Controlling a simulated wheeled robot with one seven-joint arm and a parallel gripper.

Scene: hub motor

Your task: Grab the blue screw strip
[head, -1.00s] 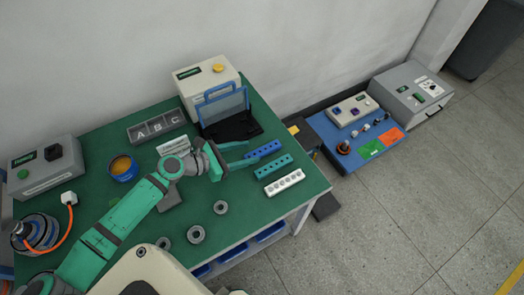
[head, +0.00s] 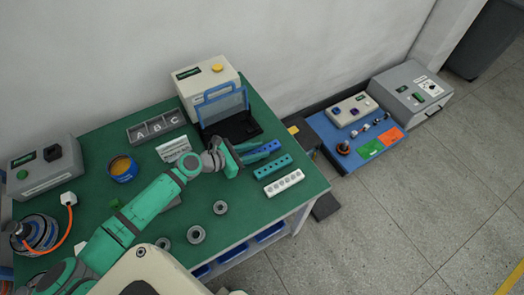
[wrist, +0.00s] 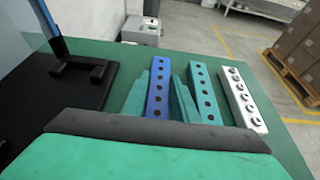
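The blue screw strip (head: 271,146) lies on the right part of the green table, with a row of dark holes on top. In the wrist view the blue strip (wrist: 158,88) runs away from me between the two green fingers of my gripper (wrist: 160,76). One finger is on each side of it, and the fingers are apart. In the head view my gripper (head: 257,150) is at the strip's left end and hides part of it. I cannot tell whether either finger touches the strip.
A teal strip (wrist: 208,95) lies close to the right finger, with a white strip (wrist: 242,98) beyond it. A black stand with a blue frame (head: 227,105) is behind the gripper. Metal rings (head: 221,207) lie nearer the front.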

